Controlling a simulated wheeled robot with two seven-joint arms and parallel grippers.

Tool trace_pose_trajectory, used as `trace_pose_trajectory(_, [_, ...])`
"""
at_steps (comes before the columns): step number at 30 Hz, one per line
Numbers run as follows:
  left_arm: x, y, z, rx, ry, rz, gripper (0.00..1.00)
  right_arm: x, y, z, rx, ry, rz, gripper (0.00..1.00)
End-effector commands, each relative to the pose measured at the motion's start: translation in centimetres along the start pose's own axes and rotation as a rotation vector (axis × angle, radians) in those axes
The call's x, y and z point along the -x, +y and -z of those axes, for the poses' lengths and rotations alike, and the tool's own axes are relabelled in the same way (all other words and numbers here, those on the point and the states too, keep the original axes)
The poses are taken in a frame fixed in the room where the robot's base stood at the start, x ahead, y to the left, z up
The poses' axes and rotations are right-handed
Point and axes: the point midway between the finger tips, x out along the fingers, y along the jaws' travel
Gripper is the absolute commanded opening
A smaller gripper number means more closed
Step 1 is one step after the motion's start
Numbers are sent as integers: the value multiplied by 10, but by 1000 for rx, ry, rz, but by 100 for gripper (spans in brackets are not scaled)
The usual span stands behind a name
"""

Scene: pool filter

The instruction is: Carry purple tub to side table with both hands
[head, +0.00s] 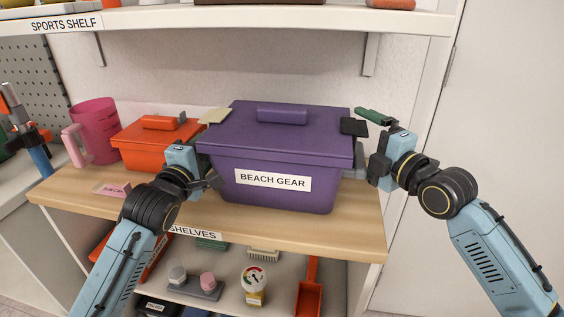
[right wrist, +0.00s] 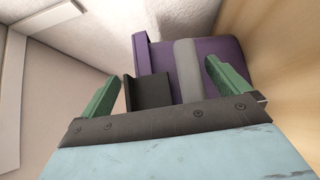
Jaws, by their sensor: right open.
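The purple tub (head: 275,150), lidded and labelled "BEACH GEAR", sits upright on the wooden shelf top (head: 340,228). My right gripper (head: 366,140) is at the tub's right side, with its jaws open. In the right wrist view, the grey side handle (right wrist: 187,70) of the tub shows between the green fingertips (right wrist: 165,90), with gaps on both sides. My left gripper (head: 207,182) is at the tub's left side, close to its wall. Its fingertips are largely hidden, so I cannot tell its jaw state or any contact. I cannot identify a side table in these views.
An orange lidded box (head: 150,145) and a pink jug (head: 95,130) stand left of the tub, close to my left arm. The sports shelf (head: 240,20) overhangs behind. A lower shelf holds a gauge (head: 253,280) and an orange scoop (head: 309,295). A wall closes the right side.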

Motion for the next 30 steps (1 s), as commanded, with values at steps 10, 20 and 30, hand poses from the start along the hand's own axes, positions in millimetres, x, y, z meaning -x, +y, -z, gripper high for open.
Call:
trace_pose_trajectory(10, [-5, 0, 0, -1, 0, 0, 47, -5, 0, 0, 1, 0, 1, 100])
trace_pose_trajectory(20, [-4, 0, 0, -1, 0, 0, 9, -5, 0, 0, 1, 0, 1, 62])
trace_pose_trajectory(30, [-4, 2, 0, -1, 0, -4, 0, -4, 2, 0, 2, 0, -3, 41])
